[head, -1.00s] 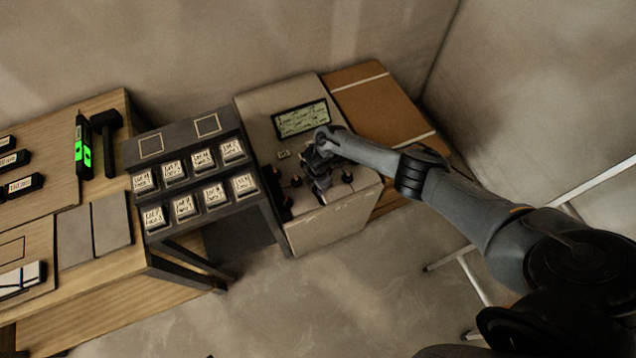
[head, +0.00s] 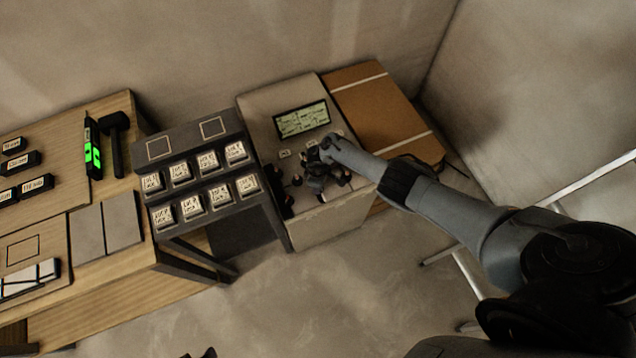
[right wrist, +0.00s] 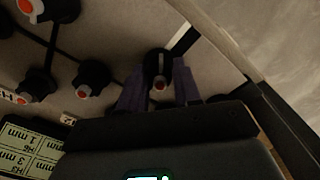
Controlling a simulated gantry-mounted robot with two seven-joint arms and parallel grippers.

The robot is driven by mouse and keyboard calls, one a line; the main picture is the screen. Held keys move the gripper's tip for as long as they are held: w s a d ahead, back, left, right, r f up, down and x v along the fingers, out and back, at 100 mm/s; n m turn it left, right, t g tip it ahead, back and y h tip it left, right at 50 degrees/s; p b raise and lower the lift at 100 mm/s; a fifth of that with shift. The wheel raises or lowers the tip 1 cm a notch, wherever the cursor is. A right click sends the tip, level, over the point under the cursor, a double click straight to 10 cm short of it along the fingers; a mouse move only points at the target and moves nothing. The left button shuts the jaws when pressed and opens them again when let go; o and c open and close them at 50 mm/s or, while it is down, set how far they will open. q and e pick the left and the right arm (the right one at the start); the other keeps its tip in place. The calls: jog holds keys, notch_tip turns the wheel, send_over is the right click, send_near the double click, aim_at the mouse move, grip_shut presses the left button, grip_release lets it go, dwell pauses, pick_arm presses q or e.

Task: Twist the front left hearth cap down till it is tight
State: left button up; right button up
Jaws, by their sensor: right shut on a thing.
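The hearth is the pale console (head: 330,222) in the middle of the head view, with a lit screen (head: 302,119) on its sloped top and several dark caps on posts. My right gripper (head: 316,178) reaches down among these caps and hides some of them. In the right wrist view, its two purple-grey fingers (right wrist: 158,88) are shut on a black cap (right wrist: 158,63) with a small red and white mark. Whether this cap is seated tight cannot be seen. A small dark tip at the bottom edge of the head view may be my left gripper (head: 203,353); its jaws cannot be made out.
More black caps with red marks (right wrist: 90,76) stand close beside the held one. Left of the console is a dark stepped rack (head: 213,160) with several labelled blocks, then a wooden bench (head: 115,262). A brown board (head: 375,105) lies to the right.

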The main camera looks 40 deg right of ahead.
jog(key=m+p, duration=0.1)
jog(key=m, duration=0.3)
jog(key=shift+r+m, duration=0.1)
jog(key=shift+m, duration=0.2)
jog(key=m+p, duration=0.1)
jog(key=m, duration=0.3)
jog(key=shift+a+m, duration=0.1)
jog(key=shift+m, duration=0.2)
jog(key=m, duration=0.3)
jog(key=shift+m+p, duration=0.3)
jog(key=shift+p, duration=0.1)
jog(key=shift+m, duration=2.2)
jog(key=o, duration=1.1)
jog(key=shift+c, duration=0.2)
